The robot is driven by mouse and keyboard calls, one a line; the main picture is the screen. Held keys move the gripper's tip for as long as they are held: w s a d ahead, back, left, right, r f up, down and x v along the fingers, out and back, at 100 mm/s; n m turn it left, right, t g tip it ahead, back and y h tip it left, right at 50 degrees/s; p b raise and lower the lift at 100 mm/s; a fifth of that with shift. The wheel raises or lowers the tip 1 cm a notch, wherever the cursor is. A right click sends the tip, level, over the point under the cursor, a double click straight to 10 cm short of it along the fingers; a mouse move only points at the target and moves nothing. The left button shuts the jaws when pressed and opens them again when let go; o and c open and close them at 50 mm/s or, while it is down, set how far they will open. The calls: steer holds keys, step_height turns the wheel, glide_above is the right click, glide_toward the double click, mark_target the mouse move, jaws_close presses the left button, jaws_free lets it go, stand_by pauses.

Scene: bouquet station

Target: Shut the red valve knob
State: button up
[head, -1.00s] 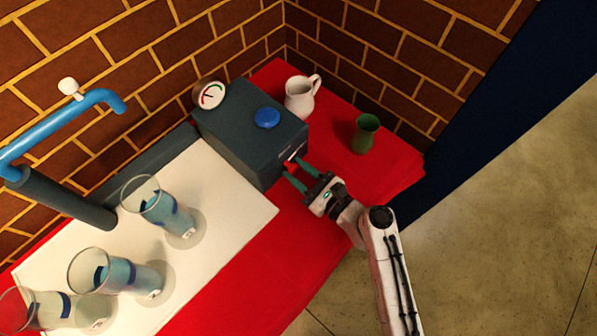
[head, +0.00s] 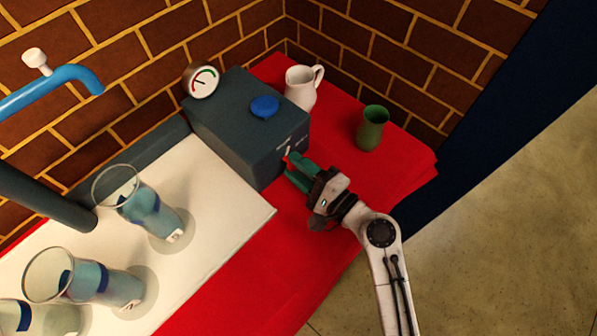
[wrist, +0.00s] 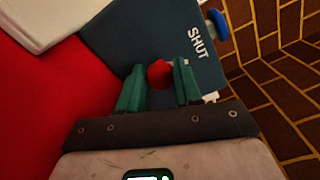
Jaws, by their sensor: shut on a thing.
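The red valve knob (wrist: 159,74) shows in the wrist view between my two green fingers, at the face of the dark grey box (wrist: 172,25). White lettering "SHUT" (wrist: 198,42) is on that face, to the right of the knob. In the head view my gripper (head: 293,168) is at the front right side of the box (head: 235,125), its fingers close together. My gripper is shut on the knob.
A blue button (head: 264,106) and a round gauge (head: 202,81) are on the box. A white jug (head: 301,88) and a green vase (head: 371,130) stand behind my gripper on the red table (head: 230,275). Several glass vases stand on the white board (head: 215,215) at left.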

steer(key=shift+f+n+b, duration=0.15)
steer(key=shift+n+b, duration=1.45)
steer(key=shift+n, duration=0.5)
steer(key=o, duration=1)
steer(key=b+v, duration=0.1)
steer(key=v, duration=0.9)
steer(key=shift+s+d, duration=0.3)
steer(key=shift+s, duration=0.1)
